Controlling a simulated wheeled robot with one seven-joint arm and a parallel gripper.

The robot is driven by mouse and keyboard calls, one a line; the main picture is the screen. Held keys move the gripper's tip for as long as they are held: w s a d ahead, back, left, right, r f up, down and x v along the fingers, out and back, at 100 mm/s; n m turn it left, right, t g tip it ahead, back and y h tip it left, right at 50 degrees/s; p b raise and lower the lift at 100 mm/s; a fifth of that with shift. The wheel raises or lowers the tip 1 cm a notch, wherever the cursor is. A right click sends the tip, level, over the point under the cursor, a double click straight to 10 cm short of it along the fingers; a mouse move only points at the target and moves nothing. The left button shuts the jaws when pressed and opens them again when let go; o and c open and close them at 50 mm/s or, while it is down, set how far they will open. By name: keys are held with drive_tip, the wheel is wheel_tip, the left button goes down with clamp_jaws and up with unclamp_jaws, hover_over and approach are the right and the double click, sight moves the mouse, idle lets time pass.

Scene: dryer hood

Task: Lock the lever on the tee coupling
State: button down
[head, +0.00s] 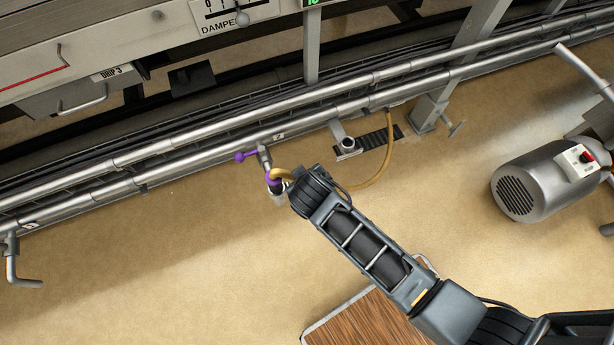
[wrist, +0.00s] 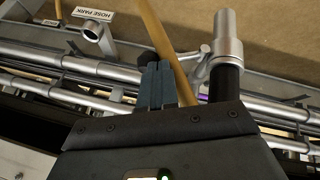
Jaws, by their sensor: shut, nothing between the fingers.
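In the head view a purple lever (head: 240,156) sticks out to the left of the grey tee coupling (head: 264,156) on the lower pipe. Just below it is a purple-marked fitting (head: 273,178) with the yellow hose (head: 378,174) looping off to the right. My wrist covers part of this area, and my fingers cannot be made out there. In the wrist view my gripper (wrist: 157,80) is shut and empty, beside the yellow hose (wrist: 158,35). A silver cylindrical fitting (wrist: 227,38) with a black lower part stands right of the fingers. A small purple bit (wrist: 203,98) shows behind; whether it is the lever I cannot tell.
Long metal pipes (head: 190,135) run across behind the coupling. A hose park tube (wrist: 90,33) with its sign (wrist: 93,13) is left in the wrist view. A grey motor (head: 530,185) stands at the right. The floor at lower left is clear, beside a wooden top (head: 365,322).

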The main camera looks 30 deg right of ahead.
drive_tip(key=d+f+m+t+y+b, duration=0.3)
drive_tip(key=f+y+b, duration=0.6)
drive_tip(key=b, duration=0.7)
drive_tip(key=m+y, duration=0.1)
drive_tip(key=y, duration=0.2)
drive_tip(key=shift+s+f, duration=0.3)
drive_tip(key=shift+f, duration=0.05)
drive_tip(key=shift+f+b, duration=0.1)
drive_tip(key=shift+b, duration=0.2)
